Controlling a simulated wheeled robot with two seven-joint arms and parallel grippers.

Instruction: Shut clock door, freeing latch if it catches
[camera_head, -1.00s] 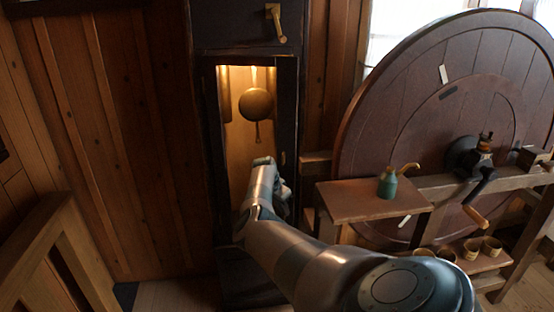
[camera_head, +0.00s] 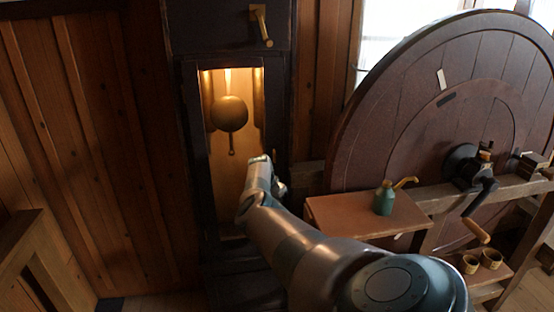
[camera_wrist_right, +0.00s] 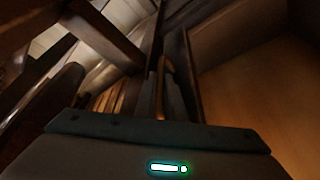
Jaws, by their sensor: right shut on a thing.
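The clock (camera_head: 190,150) is a tall dark case with a tall narrow front opening, lit inside. A round brass pendulum (camera_head: 229,113) hangs in it. The dark upright (camera_head: 277,110) along the right side of the opening may be the door's edge; I cannot tell how far the door stands open. My right gripper (camera_head: 277,188) is at the lower right of the opening, its fingers hidden by my wrist. In the right wrist view, a narrow brass piece (camera_wrist_right: 161,85) stands by dark uprights. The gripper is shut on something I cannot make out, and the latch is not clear.
A brass handle (camera_head: 261,25) sticks out above the opening. To the right, a small shelf (camera_head: 345,217) with a green oil can (camera_head: 384,199) stands close to my arm. A large wooden wheel (camera_head: 400,120) with a crank (camera_head: 476,231) is behind it. A wooden rail (camera_head: 20,250) is at lower left.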

